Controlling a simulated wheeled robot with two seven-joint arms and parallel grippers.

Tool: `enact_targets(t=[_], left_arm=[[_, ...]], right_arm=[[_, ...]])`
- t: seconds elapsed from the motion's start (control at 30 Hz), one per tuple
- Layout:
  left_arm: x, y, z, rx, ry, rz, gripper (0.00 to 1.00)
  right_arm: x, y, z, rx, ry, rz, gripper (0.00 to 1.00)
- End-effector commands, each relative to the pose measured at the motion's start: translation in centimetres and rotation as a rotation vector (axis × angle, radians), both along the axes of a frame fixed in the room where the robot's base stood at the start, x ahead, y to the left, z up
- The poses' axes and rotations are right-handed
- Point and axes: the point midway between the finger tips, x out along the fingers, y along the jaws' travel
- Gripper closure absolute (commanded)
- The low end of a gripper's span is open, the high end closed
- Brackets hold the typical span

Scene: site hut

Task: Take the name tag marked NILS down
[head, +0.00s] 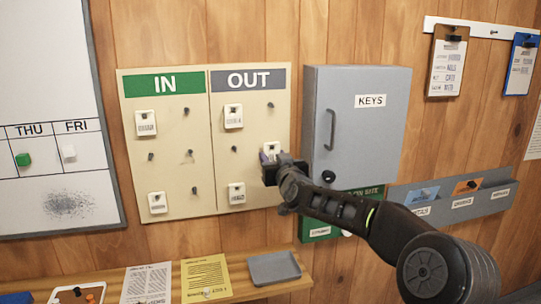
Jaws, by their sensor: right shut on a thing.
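The peg board (170,180) on the wall has an IN half at left and an OUT half at right. My right gripper (270,160) is at the OUT half's right column, shut on a white name tag (271,147). The gripper covers the tag's lower part, so its name cannot be read, and I cannot tell whether it is still on its peg. Other white tags hang in OUT at the upper left (233,117) and lower left (237,195), and in IN at the upper left (145,123) and lower left (157,203). Their lettering is too small to read surely. My left gripper is not in view.
A grey KEYS cabinet (385,135) stands out from the wall right of the board. Below are a wooden shelf (225,294) with papers and a grey tray (274,268). A grey wall rack (440,210) is at right. Several bare pegs (186,110) stick out of the board.

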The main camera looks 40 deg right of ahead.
Motion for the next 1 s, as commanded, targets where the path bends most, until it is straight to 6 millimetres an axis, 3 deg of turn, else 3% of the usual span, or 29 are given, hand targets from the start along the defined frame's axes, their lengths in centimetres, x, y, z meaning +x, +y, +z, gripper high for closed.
enact_targets(t=[1.0], left_arm=[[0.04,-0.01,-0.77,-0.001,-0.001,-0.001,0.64]], right_arm=[[-0.39,0.12,0.44,-0.001,-0.002,0.000,0.87]])
